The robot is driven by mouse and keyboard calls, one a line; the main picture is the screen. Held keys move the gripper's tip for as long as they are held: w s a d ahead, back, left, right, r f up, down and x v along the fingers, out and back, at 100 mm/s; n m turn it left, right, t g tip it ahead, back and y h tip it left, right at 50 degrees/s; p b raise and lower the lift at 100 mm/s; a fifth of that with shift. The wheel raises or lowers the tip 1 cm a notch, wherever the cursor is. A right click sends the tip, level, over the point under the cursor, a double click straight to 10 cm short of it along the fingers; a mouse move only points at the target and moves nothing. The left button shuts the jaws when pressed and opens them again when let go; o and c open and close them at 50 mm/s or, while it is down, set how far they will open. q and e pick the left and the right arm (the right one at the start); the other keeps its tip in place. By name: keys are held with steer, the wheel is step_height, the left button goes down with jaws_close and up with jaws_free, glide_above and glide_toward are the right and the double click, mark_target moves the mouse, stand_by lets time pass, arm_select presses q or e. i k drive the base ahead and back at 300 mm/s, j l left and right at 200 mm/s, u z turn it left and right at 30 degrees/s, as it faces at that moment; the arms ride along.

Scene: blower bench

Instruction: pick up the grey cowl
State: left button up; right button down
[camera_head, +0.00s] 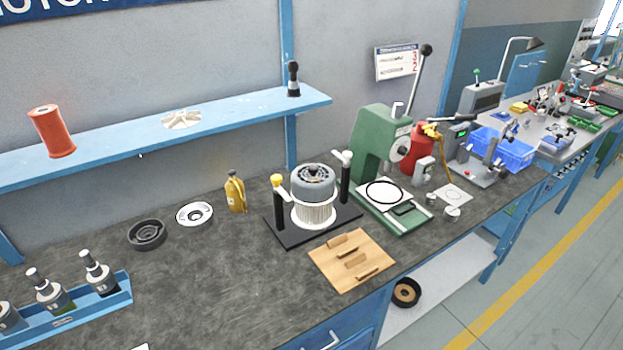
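A rounded grey cover with openings in its top, which looks like the grey cowl (313,180), sits on a white ribbed cylinder (314,214). Both stand upright in a black fixture (285,236) on the dark bench. A black post with a yellow knob (278,181) is at the left of the cowl, and one with a white-grey handle (346,160) is at its right. Neither of my grippers is in view, and nothing touches the cowl from above.
A wooden board (350,278) lies in front of the fixture, and a green press (378,145) stands to its right. A yellow bottle (235,193), a white disc (194,215) and a dark ring (147,234) are to the left. A blue shelf (235,111) runs behind.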

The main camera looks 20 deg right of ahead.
mark_target(319, 193)
steer(key=l+u, duration=0.4)
steer(key=l, duration=0.35)
steer(key=l+u, duration=0.45)
steer(key=l, duration=0.3)
